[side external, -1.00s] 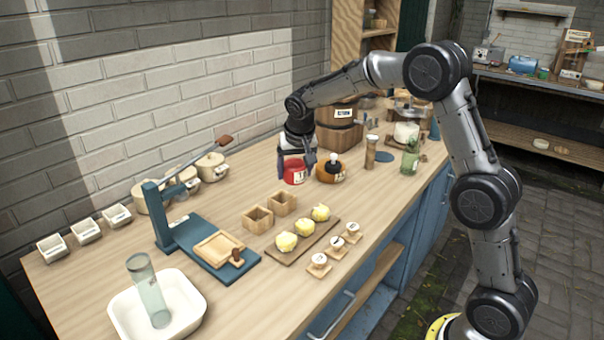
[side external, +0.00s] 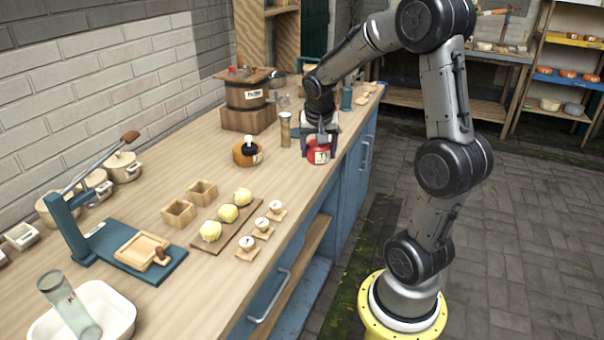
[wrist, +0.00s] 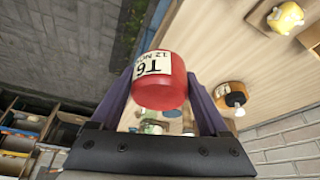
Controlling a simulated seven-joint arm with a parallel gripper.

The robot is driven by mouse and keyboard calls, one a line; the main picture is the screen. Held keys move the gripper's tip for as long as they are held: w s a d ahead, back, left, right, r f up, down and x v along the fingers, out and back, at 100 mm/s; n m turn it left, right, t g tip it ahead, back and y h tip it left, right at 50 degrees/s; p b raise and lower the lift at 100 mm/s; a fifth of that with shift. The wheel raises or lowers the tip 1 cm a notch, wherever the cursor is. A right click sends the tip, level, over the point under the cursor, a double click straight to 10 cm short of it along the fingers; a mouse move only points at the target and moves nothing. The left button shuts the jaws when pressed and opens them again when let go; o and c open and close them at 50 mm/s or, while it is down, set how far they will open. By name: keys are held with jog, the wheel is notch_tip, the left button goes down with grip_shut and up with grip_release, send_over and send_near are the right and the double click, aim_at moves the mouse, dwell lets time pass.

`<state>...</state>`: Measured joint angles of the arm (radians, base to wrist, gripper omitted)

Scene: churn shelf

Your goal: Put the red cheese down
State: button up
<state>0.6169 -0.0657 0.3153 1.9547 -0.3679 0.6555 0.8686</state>
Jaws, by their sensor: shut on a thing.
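The red cheese (side external: 318,153) is a short red cylinder with a pale label. My gripper (side external: 319,146) is shut on it, with a finger on each side. In the side view it is at the right front edge of the wooden counter (side external: 190,150); I cannot tell whether it touches the top. In the wrist view the red cheese (wrist: 160,82) sits between the two fingertips (wrist: 160,90), and its label reads "T6". The edge of the counter and the paved floor show behind it.
A wooden churn (side external: 246,98) is at the back. Yellow lumps lie on a board (side external: 205,245) nearer the camera. Bare counter lies between.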

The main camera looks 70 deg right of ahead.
jog(key=shift+s+d+r, duration=0.2)
jog(key=shift+s+d, duration=0.05)
jog(key=shift+d, duration=0.15)
jog(key=w+d+f, duration=0.4)
jog(key=w+d, duration=0.3)
send_over(302, 171)
jog(key=a, duration=0.1)
jog(key=f, duration=0.5)
jog(key=shift+s+a+f, duration=0.2)
jog(key=shift+s+f, duration=0.1)
jog(key=shift+s, duration=0.05)
jog(key=shift+w+f, duration=0.1)
jog(key=shift+f, duration=1.55)
jog(key=shift+f, duration=0.15)
jog(key=o, duration=1.4)
